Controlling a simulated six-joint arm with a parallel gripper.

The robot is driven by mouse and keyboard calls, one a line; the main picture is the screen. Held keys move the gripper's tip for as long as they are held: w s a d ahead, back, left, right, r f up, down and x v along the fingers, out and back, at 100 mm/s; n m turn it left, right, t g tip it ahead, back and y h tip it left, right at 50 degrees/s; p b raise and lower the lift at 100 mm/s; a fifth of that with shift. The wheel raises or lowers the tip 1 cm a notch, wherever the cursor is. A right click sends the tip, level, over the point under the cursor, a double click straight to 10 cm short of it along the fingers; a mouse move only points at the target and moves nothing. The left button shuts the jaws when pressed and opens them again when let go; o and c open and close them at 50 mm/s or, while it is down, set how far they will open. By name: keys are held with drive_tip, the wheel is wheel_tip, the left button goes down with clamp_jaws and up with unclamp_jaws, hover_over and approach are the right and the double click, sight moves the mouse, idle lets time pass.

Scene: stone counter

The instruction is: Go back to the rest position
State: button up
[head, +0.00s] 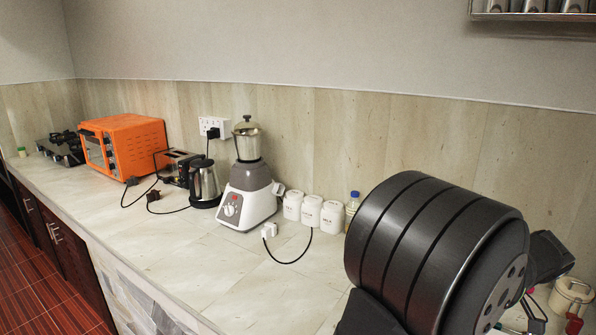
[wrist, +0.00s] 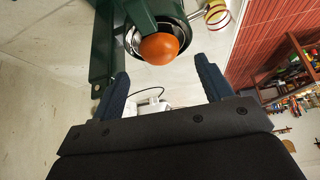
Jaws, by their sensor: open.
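My gripper (wrist: 160,66) shows in the wrist view with its two dark blue fingers spread apart. No object is clamped between the fingers. Past the fingertips is a dark green stand (wrist: 105,50) with a round orange thing (wrist: 159,49) in a dark bowl-like holder. Whether the fingers touch the stand cannot be told. In the head view my black arm link fills the lower right and hides the counter behind it; the gripper fingers are not visible there.
A white-grey blender (head: 247,190), a kettle (head: 205,184), a toaster (head: 178,166) and an orange oven (head: 124,145) stand along the wall. White canisters (head: 311,212) and a bottle (head: 352,205) are beside my arm. Cords lie on the counter (head: 190,260); its front is clear.

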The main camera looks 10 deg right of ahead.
drive_tip(key=x, duration=0.3)
drive_tip(key=shift+w+a+f, duration=0.1)
drive_tip(key=shift+f, duration=0.2)
drive_tip(key=shift+w, duration=0.15)
drive_tip(key=shift+r, duration=1.75)
drive_tip(key=shift+f, duration=0.1)
